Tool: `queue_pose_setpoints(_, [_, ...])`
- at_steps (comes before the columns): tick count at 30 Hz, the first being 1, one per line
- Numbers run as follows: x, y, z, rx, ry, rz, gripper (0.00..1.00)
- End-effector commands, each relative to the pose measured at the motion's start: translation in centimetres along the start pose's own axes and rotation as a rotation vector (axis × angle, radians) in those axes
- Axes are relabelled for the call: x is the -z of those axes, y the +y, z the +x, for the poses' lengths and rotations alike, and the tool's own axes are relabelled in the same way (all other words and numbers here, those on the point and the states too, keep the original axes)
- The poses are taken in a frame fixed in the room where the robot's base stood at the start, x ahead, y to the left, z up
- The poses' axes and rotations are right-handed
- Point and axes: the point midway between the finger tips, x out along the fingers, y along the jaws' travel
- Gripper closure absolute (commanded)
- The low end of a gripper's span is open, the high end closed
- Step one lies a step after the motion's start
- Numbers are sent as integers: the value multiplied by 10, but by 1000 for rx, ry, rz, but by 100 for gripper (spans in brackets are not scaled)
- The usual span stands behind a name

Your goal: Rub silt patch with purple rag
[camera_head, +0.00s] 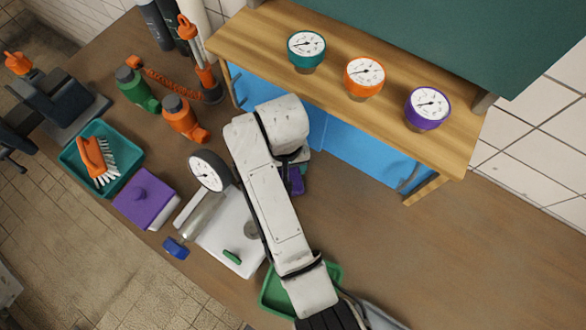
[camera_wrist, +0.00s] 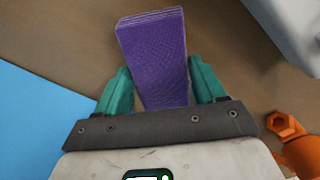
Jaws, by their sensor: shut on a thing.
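The purple rag (camera_wrist: 152,45) is a folded, flat piece held between the teal fingers of my gripper (camera_wrist: 160,70) in the wrist view. It extends past the fingertips over the brown bench. In the head view only a bit of the rag (camera_head: 297,182) shows beside my arm, which hides most of the gripper. A grey round spot (camera_head: 250,229) lies on the white board (camera_head: 225,240), partly covered by my arm. I cannot tell for sure that it is the silt patch. The rag is apart from this spot, farther back on the bench.
A dial gauge (camera_head: 209,171), purple box (camera_head: 146,198) and teal tray (camera_head: 128,165) with an orange brush (camera_head: 97,160) stand at left. Orange and green fittings (camera_head: 183,118) stand behind. A wooden shelf (camera_head: 330,95) with three gauges overhangs the back. A green tray (camera_head: 272,295) is in front.

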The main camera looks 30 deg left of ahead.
Motion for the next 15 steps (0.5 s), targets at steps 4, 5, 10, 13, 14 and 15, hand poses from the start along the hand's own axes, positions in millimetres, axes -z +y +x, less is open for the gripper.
queue_pose_setpoints(4, [2,-3,1,1,-2,-2,55])
queue_pose_setpoints(5, [3,-4,1,1,-1,-3,55])
queue_pose_setpoints(10, [13,-13,0,0,-1,-2,55])
queue_pose_setpoints(13, [19,-19,0,0,1,-1,55])
queue_pose_setpoints(14, [21,-21,0,0,1,-2,55])
queue_pose_setpoints(15, [23,-23,0,0,0,-2,55])
